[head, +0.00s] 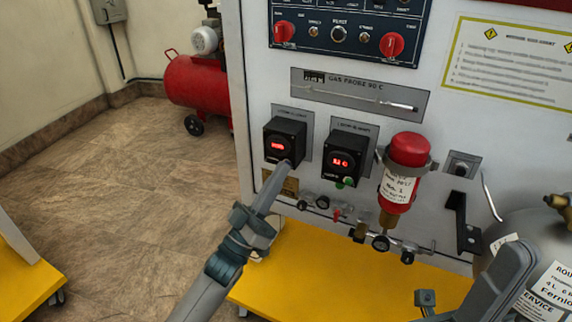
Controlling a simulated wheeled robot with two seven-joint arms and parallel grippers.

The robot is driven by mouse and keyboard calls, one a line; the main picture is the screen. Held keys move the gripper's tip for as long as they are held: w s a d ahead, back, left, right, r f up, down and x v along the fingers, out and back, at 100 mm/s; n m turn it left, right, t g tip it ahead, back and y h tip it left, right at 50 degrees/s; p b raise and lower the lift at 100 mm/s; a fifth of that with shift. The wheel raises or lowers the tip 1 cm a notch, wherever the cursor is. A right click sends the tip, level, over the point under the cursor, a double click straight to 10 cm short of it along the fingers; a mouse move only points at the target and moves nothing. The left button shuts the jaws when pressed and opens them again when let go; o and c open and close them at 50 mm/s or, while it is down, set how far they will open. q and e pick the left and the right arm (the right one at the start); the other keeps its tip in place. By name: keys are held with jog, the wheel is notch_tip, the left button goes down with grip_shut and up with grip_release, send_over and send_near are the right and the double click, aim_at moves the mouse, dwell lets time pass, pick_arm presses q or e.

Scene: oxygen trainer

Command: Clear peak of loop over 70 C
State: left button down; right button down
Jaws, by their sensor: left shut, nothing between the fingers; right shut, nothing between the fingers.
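Two black controller boxes with red digital displays are on the white panel. The left controller (284,138) has a small lit display whose digits I cannot read. The right controller (345,152) shows red digits, too blurred to be sure of, and a green button or light (348,182) at its lower edge. My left gripper (286,167) is shut and empty, its tip at the lower front of the left controller and hiding part of it. I cannot tell whether it touches. My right gripper (522,258) is shut and empty at the lower right, away from both controllers.
A red cylinder unit (403,172) with valves and small fittings sits right of the controllers. Above are a gas probe (360,98) and a dark switch panel (340,35) with red knobs. A yellow base (300,270) lies below. A tank (525,235) stands at right.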

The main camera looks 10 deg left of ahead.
pick_arm(q)
jog(key=shift+s, duration=0.1)
jog(key=shift+s+a+p, duration=0.2)
jog(key=shift+s+p, duration=0.3)
jog(key=shift+s, duration=0.2)
dwell(0.4)
jog(key=shift+w+d+p, duration=0.2)
jog(key=shift+w+p, duration=0.1)
jog(key=shift+w, duration=0.5)
dwell(1.0)
jog(key=shift+s, duration=0.1)
jog(key=shift+s+a+p, duration=0.2)
jog(key=shift+s+p, duration=0.25)
jog(key=shift+s, duration=0.25)
